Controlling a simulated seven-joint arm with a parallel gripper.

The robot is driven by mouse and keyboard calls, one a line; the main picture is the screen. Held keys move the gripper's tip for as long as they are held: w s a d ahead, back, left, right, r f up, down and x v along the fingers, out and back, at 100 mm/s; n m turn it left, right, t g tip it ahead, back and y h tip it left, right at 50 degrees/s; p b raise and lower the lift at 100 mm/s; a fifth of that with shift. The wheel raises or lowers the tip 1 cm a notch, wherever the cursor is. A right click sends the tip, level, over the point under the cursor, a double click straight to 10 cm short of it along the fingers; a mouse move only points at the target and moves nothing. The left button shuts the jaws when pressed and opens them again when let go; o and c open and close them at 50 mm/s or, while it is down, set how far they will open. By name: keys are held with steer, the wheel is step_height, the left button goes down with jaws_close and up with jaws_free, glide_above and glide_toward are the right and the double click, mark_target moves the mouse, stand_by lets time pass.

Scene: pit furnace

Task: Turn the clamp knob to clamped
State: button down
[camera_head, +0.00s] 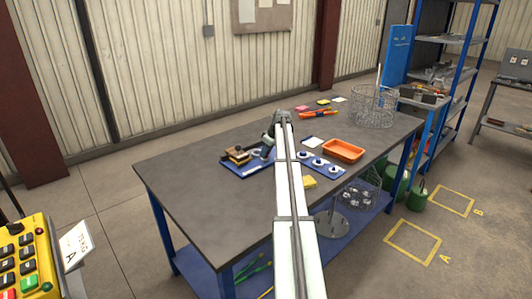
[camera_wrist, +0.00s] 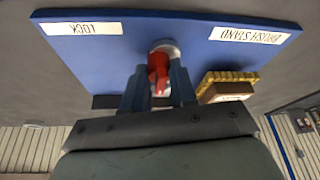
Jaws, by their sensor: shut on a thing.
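In the wrist view a red knob (camera_wrist: 158,68) on a round grey base stands on a blue board (camera_wrist: 120,58). My gripper (camera_wrist: 158,88) has its two fingers on either side of the knob, shut on it. In the head view my gripper (camera_head: 267,145) is low over the blue board (camera_head: 255,169) on the table; the knob is hidden there.
A yellow-and-brown brush (camera_wrist: 226,88) lies close to my gripper's right finger. On the table (camera_head: 205,195) are an orange tray (camera_head: 343,150), another blue board with round pieces (camera_head: 318,163) and a wire basket (camera_head: 372,105). The table's left part is clear.

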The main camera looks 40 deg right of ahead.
steer(key=shift+m, duration=0.3)
steer(key=m+h, duration=0.1)
steer(key=m, duration=0.2)
steer(key=shift+s+a, duration=0.1)
steer(key=shift+a, duration=0.05)
steer(key=m+h, duration=0.1)
steer(key=m, duration=0.2)
steer(key=shift+m+h, duration=0.3)
steer(key=shift+h, duration=0.1)
steer(key=m+g+h, duration=0.1)
steer(key=m, duration=0.2)
steer(key=shift+a+m, duration=0.1)
steer(key=shift+m, duration=0.2)
steer(key=m, duration=0.1)
steer(key=m+g+h, duration=0.1)
steer(key=m, duration=0.1)
steer(key=shift+w+m, duration=0.2)
steer(key=shift+m, duration=0.1)
steer(key=m+g, duration=0.1)
steer(key=m, duration=0.1)
steer(key=m+g, duration=0.1)
steer(key=m, duration=0.2)
steer(key=shift+w+h, duration=0.15)
steer(key=shift+h, duration=0.25)
steer(key=shift+a+m+g, duration=0.1)
steer(key=shift+m+g, duration=0.6)
steer(key=shift+m, duration=1.5)
